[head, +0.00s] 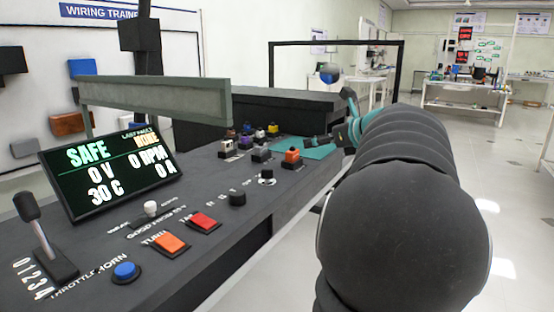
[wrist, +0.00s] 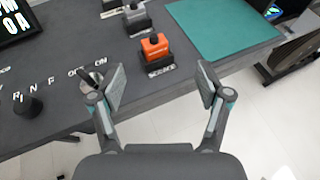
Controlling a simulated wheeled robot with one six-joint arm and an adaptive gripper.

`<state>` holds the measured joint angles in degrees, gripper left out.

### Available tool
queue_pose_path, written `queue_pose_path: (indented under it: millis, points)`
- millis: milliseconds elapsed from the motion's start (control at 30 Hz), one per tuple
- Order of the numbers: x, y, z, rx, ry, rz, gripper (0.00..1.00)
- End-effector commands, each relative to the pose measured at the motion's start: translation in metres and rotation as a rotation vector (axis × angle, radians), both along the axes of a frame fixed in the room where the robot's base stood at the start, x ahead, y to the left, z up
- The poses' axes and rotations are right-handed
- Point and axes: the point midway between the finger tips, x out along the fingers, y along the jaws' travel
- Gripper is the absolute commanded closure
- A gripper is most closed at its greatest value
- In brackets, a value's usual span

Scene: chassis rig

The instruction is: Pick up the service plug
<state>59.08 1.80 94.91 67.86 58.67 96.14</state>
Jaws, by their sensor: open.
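An orange block with a dark knob on top, which looks like the service plug (wrist: 156,46), sits upright on the dark console, with a small label in front of it that is hard to read. It also shows in the head view (head: 292,157), on the console's right side. My gripper (wrist: 160,84) is open and empty. In the wrist view its two fingers are apart, with the orange block beyond the gap between them, not touched. In the head view my arm covers much of the gripper.
A grey plug block (wrist: 136,18) stands behind the orange one, with several other coloured blocks near it. A teal mat (wrist: 222,28) lies to the right. A knob (wrist: 28,104) and a key-like switch (wrist: 89,84) are to the left. A lit display (head: 108,170) stands on the console.

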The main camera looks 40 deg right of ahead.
Motion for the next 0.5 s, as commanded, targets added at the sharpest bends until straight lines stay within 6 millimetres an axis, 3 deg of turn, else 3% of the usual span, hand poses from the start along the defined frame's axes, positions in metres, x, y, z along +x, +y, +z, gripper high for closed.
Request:
queue_pose_path:
  millis: [200, 500]
  points:
    - [0.04, 0.004, -0.016, -0.001, 0.002, 0.008, 0.23]
    - [0.061, 0.003, -0.025, -0.003, 0.002, 0.006, 0.23]
